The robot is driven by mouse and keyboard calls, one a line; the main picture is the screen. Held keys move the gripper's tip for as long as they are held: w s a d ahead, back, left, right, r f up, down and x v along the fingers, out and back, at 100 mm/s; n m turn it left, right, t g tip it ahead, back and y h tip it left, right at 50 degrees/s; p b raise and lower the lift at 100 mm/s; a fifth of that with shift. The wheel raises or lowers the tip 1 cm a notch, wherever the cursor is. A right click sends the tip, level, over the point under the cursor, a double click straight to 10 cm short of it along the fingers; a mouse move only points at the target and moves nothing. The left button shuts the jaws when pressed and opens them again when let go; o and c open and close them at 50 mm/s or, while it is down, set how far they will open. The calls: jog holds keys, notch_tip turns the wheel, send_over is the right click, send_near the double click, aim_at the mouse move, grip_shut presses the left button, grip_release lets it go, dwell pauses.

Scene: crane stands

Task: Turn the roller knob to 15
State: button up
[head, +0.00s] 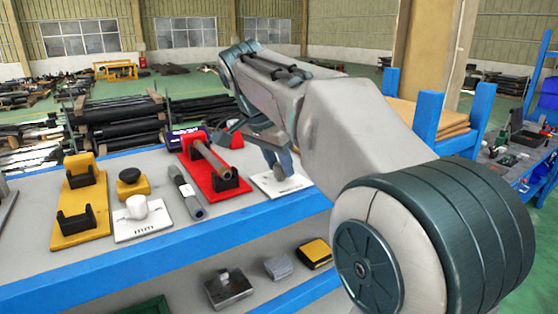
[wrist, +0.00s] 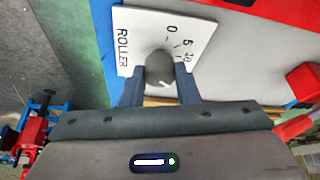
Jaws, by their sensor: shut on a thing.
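The roller knob (wrist: 160,67) is a dark grey round knob on a white plate (wrist: 137,30) marked ROLLER, with 0, 5 and 10 readable. The scale beyond 10 is hidden by a finger. A short white mark shows on the knob's lower right, away from the visible numbers; I cannot tell the exact setting. My gripper (wrist: 160,88) is shut on the knob, one blue-grey finger on each side. In the head view my gripper (head: 277,160) is over the white plate (head: 290,186) at the bench's right part; the knob is hidden there.
Blue shelf posts (head: 427,118) rise at right. A lower shelf holds small boxes.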

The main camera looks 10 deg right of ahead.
dwell(0.3)
jog(key=o, duration=1)
jog(key=shift+c, duration=0.2)
jog(key=p+v, duration=0.1)
jog(key=v, duration=1.3)
jog(key=shift+w+f, duration=0.1)
jog(key=shift+w, duration=0.05)
